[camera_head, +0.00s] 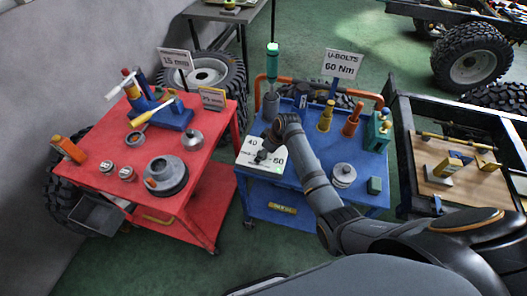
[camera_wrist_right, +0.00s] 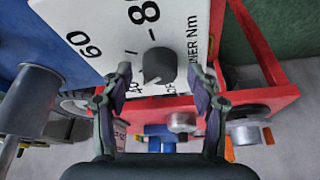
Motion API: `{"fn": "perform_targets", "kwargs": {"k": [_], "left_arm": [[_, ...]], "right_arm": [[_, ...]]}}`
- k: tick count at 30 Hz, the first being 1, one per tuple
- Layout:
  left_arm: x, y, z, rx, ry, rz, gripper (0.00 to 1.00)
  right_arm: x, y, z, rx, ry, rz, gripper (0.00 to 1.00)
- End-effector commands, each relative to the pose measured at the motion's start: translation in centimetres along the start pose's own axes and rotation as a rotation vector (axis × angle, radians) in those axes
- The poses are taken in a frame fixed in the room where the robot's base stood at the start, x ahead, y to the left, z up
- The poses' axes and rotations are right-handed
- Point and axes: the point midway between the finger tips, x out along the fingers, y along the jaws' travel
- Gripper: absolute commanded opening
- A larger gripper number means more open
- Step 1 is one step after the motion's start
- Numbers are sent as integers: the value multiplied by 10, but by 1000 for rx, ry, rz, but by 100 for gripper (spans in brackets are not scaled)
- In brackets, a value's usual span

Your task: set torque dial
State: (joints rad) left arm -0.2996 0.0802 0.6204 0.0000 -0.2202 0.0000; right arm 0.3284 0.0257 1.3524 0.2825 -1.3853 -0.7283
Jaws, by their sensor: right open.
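The torque dial panel (camera_head: 250,147) is a white plate on the blue cart, with 40 and 60 readable. In the right wrist view the same plate (camera_wrist_right: 105,30) shows 60 and Nm lettering and a dark round dial knob (camera_wrist_right: 158,63). My right gripper (camera_wrist_right: 160,75) is open, with one finger on each side of the knob in that view; I cannot tell whether they touch it. A sign reading U-BOLTS 60 Nm (camera_head: 343,64) stands behind. My left gripper is not in view.
The blue cart (camera_head: 315,150) also holds a green-topped tool (camera_head: 272,70), yellow and orange-red tools, and stacked metal discs (camera_head: 343,175). Green floor shows between the carts.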

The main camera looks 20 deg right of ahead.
Motion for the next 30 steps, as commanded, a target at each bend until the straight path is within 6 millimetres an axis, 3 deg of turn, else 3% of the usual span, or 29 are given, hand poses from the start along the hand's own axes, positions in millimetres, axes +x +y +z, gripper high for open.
{"fn": "perform_targets", "kwargs": {"k": [4,15,30], "left_arm": [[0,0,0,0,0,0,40],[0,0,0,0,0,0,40],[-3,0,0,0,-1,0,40]], "right_arm": [[0,0,0,0,1,0,57],[0,0,0,1,1,0,7],[-1,2,-1,-131,1,-55,5]]}}
